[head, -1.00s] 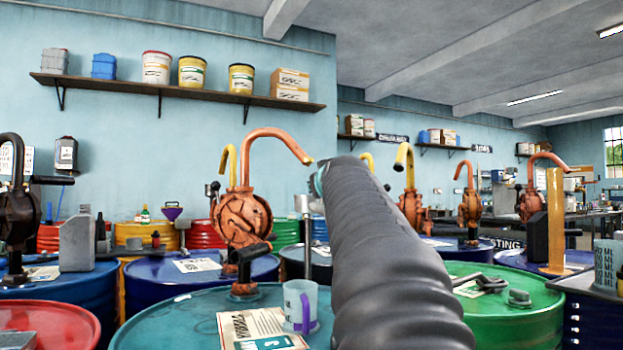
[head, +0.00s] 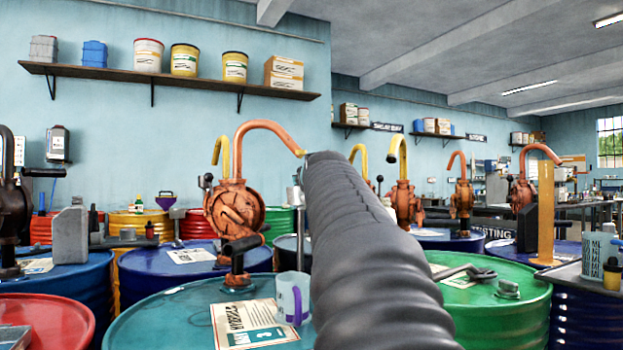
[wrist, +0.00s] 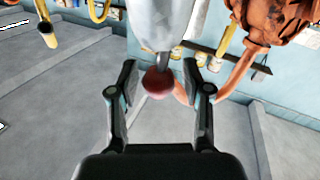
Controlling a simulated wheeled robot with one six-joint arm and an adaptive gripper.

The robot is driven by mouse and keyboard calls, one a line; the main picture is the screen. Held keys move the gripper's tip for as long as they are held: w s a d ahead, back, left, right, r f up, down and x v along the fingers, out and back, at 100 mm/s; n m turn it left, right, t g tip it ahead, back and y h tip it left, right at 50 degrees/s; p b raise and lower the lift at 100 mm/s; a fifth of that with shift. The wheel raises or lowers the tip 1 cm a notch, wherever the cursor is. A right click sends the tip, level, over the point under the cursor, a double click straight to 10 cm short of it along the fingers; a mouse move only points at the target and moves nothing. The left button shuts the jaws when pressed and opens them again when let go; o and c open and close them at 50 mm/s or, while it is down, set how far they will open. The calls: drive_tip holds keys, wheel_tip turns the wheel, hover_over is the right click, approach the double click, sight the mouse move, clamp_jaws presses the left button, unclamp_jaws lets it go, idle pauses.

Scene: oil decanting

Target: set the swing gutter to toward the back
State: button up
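My gripper (wrist: 161,80) is open in the wrist view, one finger on each side of a dark red ball knob (wrist: 158,84). Gaps show between the knob and both fingers. The knob sits on a short dark stem at the end of a pale grey metal piece (wrist: 158,25), which may be part of the swing gutter; I cannot tell which way it points. In the head view my ribbed dark arm hides the gripper and the knob. A slim silver post (head: 298,225) shows just left of the arm.
An orange hand pump (head: 235,208) with a curved spout stands left of the arm. A teal drum (head: 165,315) bears a paper sheet (head: 245,323) and a cup (head: 292,297). A green drum (head: 525,300) is at the right. A loaded shelf (head: 170,83) runs along the wall.

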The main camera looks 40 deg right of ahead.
idle(0.3)
drive_tip(key=v, duration=1.2)
